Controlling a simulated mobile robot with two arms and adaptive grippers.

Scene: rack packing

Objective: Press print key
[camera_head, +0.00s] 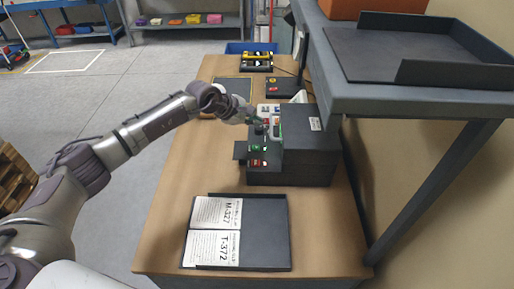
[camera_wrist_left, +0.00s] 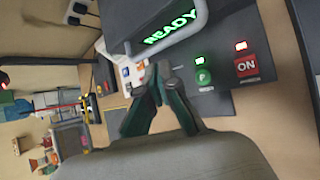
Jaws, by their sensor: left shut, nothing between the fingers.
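The dark printer (camera_head: 300,150) stands on the wooden table. In the left wrist view its screen (camera_wrist_left: 172,30) reads READY in green. A round green key marked P (camera_wrist_left: 203,77) sits on its panel, with a small lit light above it. A red ON key (camera_wrist_left: 245,66) is to the right of it. My left gripper (camera_head: 261,124) is at the front of the printer. In the left wrist view its fingertips (camera_wrist_left: 160,72) are together and empty, left of the green key and apart from it in the picture. My right gripper is not in view.
A dark tray (camera_head: 270,230) with two printed sheets (camera_head: 214,230) lies at the table's near end. A grey shelf (camera_head: 405,103) overhangs on the right. A yellow-and-black device (camera_head: 257,62) and a small control box (camera_head: 283,87) stand at the far end.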

